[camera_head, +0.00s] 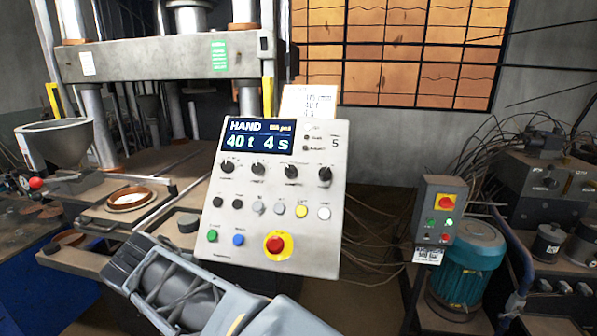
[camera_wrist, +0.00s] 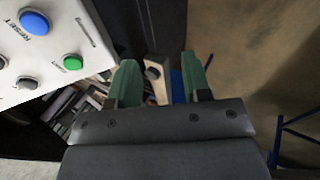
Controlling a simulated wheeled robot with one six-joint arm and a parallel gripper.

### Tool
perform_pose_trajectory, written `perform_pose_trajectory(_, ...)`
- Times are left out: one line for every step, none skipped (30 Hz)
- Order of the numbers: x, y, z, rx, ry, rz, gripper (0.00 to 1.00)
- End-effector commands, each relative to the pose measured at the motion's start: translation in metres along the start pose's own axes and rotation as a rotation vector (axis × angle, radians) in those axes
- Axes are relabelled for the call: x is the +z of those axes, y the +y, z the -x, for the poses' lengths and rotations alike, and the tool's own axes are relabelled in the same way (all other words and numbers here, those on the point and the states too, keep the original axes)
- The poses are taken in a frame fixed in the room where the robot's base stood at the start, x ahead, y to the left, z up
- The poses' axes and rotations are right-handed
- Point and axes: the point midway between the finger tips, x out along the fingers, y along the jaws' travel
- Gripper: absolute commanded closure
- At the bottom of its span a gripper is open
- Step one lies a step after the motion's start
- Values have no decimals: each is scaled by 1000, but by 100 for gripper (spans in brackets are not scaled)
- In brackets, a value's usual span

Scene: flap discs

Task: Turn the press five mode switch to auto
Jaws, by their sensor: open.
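The press five control panel (camera_head: 277,205) is a tilted grey box marked 5. Its display (camera_head: 258,137) reads HAND, 40 t and 4 s. A row of black rotary knobs lies below it; their small labels are unreadable, so I cannot tell surely which is the mode switch. The leftmost knob (camera_head: 228,167) is one of them. My gripper (camera_wrist: 157,72) is open and empty, its green fingers apart. In the wrist view it is beside the panel's corner (camera_wrist: 50,62), near the green button (camera_wrist: 72,63) and blue reset button (camera_wrist: 34,22), touching neither. The knobs in that row are outside the wrist view.
A red emergency button (camera_head: 274,244) on a yellow ring sits low on the panel. The press frame (camera_head: 165,60) stands behind left, with a metal hopper (camera_head: 55,140). A small switch box (camera_head: 441,212) and teal motor (camera_head: 468,265) stand at right.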

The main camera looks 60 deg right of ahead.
Motion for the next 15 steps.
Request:
perform_pose_trajectory(6,33,8,91,-66,73,56)
perform_pose_trajectory(11,52,15,144,-112,120,56)
perform_pose_trajectory(19,76,24,207,-178,177,56)
perform_pose_trajectory(24,93,31,251,-229,216,56)
perform_pose_trajectory(30,109,38,291,-282,249,56)
perform_pose_trajectory(38,128,49,337,-350,288,56)
perform_pose_trajectory(44,142,57,367,-401,314,56)
perform_pose_trajectory(49,153,65,393,-449,336,56)
perform_pose_trajectory(56,167,75,421,-509,358,56)
perform_pose_trajectory(61,176,82,439,-550,374,56)
perform_pose_trajectory(65,184,88,454,-588,387,56)
perform_pose_trajectory(70,192,95,469,-631,400,56)
perform_pose_trajectory(73,197,100,479,-658,407,56)
perform_pose_trajectory(76,201,103,485,-680,414,56)
perform_pose_trajectory(79,206,106,491,-705,420,56)
